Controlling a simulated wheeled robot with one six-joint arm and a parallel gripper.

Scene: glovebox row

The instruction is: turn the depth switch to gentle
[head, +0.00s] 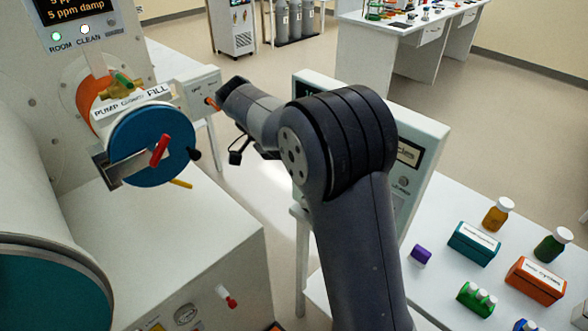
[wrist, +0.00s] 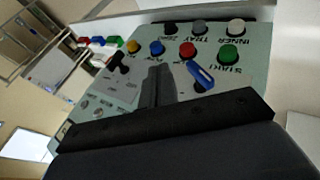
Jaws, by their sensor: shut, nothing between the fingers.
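A pale green control panel (wrist: 140,88) fills the middle of the wrist view, tilted, with its lettering turned over. It carries a blue-handled lever (wrist: 201,75) and a black switch (wrist: 119,65). The labels near these two are too small or turned to read, so I cannot tell which is the depth switch. My gripper (wrist: 158,75) is shut and empty, pointing over the panel between the black switch and the blue lever. I cannot tell whether it touches either one. In the head view my arm hides most of that area, and my fingertips are not clear.
The panel also has a green button (wrist: 229,55), a red button (wrist: 188,49) and several others. In the head view, a blue disc with a red handle (head: 159,150) stands left of my arm. Bottles and boxes, including an orange box (head: 536,281), stand on the right table.

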